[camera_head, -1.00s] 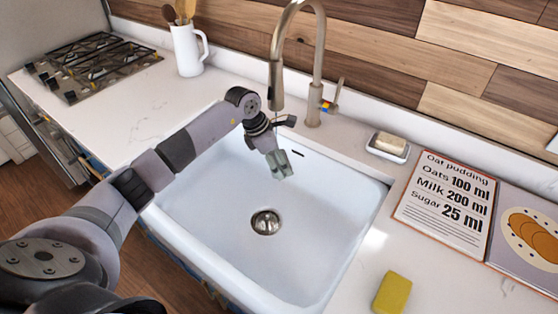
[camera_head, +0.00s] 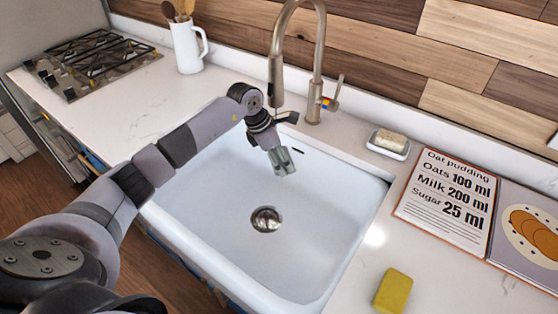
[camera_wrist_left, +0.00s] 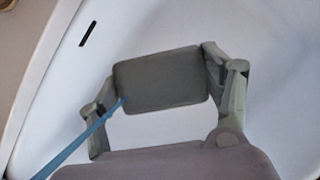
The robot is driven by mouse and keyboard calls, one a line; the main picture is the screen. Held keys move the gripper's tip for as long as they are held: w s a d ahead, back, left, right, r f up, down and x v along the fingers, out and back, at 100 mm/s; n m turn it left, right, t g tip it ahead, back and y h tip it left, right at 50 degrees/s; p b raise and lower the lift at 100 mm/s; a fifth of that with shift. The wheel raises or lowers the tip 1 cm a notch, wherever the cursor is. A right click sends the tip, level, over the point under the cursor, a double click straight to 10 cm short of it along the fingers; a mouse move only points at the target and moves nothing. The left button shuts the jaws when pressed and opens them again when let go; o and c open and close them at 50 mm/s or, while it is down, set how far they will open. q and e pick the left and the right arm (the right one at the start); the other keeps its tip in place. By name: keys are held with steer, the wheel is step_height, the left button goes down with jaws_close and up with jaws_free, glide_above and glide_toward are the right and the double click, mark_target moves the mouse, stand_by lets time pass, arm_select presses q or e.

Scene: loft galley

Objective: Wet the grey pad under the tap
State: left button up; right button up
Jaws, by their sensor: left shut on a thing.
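My left gripper (camera_head: 283,162) reaches over the back of the white sink (camera_head: 215,215), just below and beside the tap (camera_head: 277,75). In the left wrist view, the gripper (camera_wrist_left: 165,85) is shut on the grey pad (camera_wrist_left: 162,79), a flat dark rounded rectangle held between its two fingers. A thin blue streak (camera_wrist_left: 80,138), which looks like water, runs from the lower left to the pad's left end. I cannot make out a stream in the head view. The tap's lever (camera_head: 337,90) stands tilted at its right. My right gripper is not in view.
A soap dish (camera_head: 388,146) sits right of the tap. A recipe board (camera_head: 445,205) and a yellow sponge (camera_head: 392,290) lie on the right counter. A white jug (camera_head: 187,48) and a gas hob (camera_head: 92,65) are at the left. The basin around the drain (camera_head: 266,219) is clear.

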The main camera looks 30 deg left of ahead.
arm_select(q)
steer(key=shift+s+a, duration=0.15)
steer(key=shift+a, duration=0.1)
steer(key=shift+s, duration=0.1)
steer(key=shift+s+d+p, duration=0.25)
steer(key=shift+s, duration=0.2)
steer(key=shift+s+d+p, duration=0.2)
steer(key=shift+s, duration=0.25)
steer(key=shift+s+d+p, duration=0.25)
steer(key=shift+s+d, duration=0.2)
steer(key=shift+s, duration=0.4)
steer(key=shift+s+d+p, duration=0.25)
steer(key=shift+s+d, duration=0.25)
steer(key=shift+s, duration=0.4)
steer(key=shift+s+d+p, duration=0.25)
steer(key=shift+s+d, duration=0.2)
steer(key=shift+s, duration=0.4)
steer(key=shift+r, duration=0.1)
